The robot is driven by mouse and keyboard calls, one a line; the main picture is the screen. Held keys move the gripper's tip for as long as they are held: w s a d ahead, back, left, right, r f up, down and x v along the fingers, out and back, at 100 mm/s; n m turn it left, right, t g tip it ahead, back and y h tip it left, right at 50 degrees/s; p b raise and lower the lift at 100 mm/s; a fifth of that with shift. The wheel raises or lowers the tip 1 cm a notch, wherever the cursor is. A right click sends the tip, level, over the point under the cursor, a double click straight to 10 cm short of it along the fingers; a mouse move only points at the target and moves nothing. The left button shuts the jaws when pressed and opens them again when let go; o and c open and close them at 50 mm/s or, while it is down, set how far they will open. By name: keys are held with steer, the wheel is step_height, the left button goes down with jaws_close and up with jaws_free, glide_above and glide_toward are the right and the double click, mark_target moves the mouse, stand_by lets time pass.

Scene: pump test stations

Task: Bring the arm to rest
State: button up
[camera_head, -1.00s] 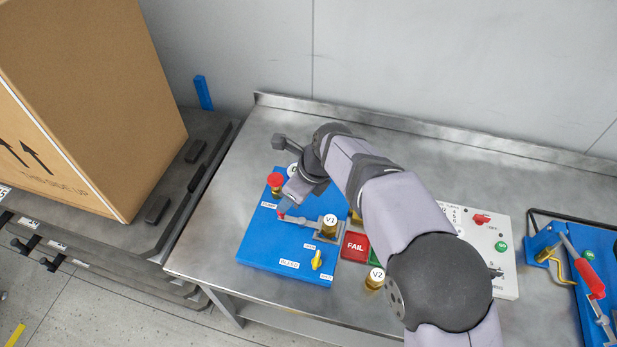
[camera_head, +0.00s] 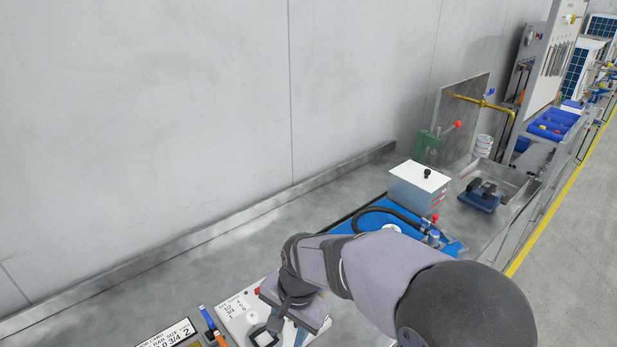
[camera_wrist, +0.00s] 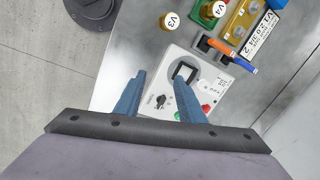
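My gripper (camera_wrist: 160,78) is open, with its two blue fingers apart and nothing between them. It hangs above a white control panel (camera_wrist: 173,118) that carries a black knob, a dark square opening, and red and green buttons. In the head view my arm reaches in from the lower right and bends down over the white panel (camera_head: 234,318). There the gripper (camera_head: 290,338) is partly cut off by the bottom edge. I cannot tell how high the fingertips are above the panel.
Blue and orange pens (camera_wrist: 238,61) lie beside the panel, near brass caps V3 (camera_wrist: 169,22) and V4 (camera_wrist: 213,9). A blue mat (camera_head: 370,222) with a black hose, a white-lidded box (camera_head: 420,180) and a metal sink lie farther right. Bare bench runs along the wall.

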steer(key=s+d+n, duration=0.1)
steer(key=s+d, duration=0.2)
steer(key=d, duration=0.4)
steer(key=s+d+f+n+h, duration=0.1)
steer(key=s+d, duration=0.3)
steer(key=d, duration=0.4)
steer(key=s+d+f+n, duration=0.1)
steer(key=s+d+n, duration=0.2)
steer(key=d, duration=0.5)
steer(key=shift+s+h, duration=0.35)
steer(key=shift+h, duration=0.05)
